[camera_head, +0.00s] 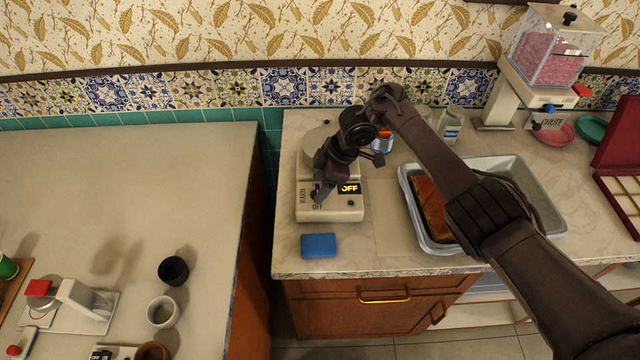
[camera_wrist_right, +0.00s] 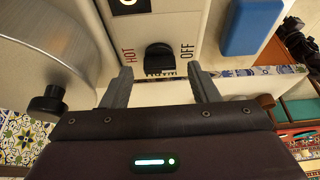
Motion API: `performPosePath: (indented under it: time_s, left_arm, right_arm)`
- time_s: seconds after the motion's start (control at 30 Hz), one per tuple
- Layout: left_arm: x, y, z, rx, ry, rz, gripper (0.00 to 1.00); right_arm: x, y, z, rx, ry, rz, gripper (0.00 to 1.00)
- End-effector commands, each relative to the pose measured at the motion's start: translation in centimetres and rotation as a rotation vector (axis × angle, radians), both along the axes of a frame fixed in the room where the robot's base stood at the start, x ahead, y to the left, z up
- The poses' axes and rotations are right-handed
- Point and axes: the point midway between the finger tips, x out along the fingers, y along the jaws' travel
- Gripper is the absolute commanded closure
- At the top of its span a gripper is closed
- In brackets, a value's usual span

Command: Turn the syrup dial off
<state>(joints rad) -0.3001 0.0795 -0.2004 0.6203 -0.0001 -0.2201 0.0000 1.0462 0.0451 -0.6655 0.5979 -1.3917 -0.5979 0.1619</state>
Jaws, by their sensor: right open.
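The syrup dial (camera_wrist_right: 160,57) is a black knob on the front panel of a cream appliance (camera_head: 332,212). The appliance's small display (camera_head: 349,188) reads OFF in yellow letters in the head view. My right gripper (camera_head: 319,192) is over the appliance's front, pointing down, and partly hides the panel. In the right wrist view its two fingers (camera_wrist_right: 160,82) are apart, with the dial just beyond and between their tips; contact cannot be told. My left gripper is not in view.
A blue block (camera_head: 319,246) lies in front of the appliance. A grey tray (camera_head: 439,245) with a brown slab stands to the right under my right arm. A dispenser (camera_head: 560,50) stands at back right. A gap separates the left counter (camera_head: 120,180).

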Motion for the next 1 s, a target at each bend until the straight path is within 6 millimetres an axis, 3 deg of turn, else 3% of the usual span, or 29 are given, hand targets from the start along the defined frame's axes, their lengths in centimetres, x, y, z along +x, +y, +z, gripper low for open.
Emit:
performPosePath:
  time_s: [0.1, 0.2, 0.4, 1.0]
  left_arm:
    - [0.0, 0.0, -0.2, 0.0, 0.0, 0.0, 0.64]
    - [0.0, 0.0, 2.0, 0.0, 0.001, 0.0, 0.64]
    - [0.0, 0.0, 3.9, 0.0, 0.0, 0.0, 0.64]
    - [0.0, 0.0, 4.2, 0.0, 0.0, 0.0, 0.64]
  right_arm:
    - [0.2, -0.9, 1.8, -0.002, -0.006, 0.0, 0.45]
    - [0.2, -1.6, 4.1, -0.004, -0.003, -0.002, 0.45]
    - [0.2, -2.5, 6.1, -0.004, -0.003, -0.002, 0.45]
    - [0.1, -2.8, 6.4, -0.001, -0.001, -0.002, 0.45]
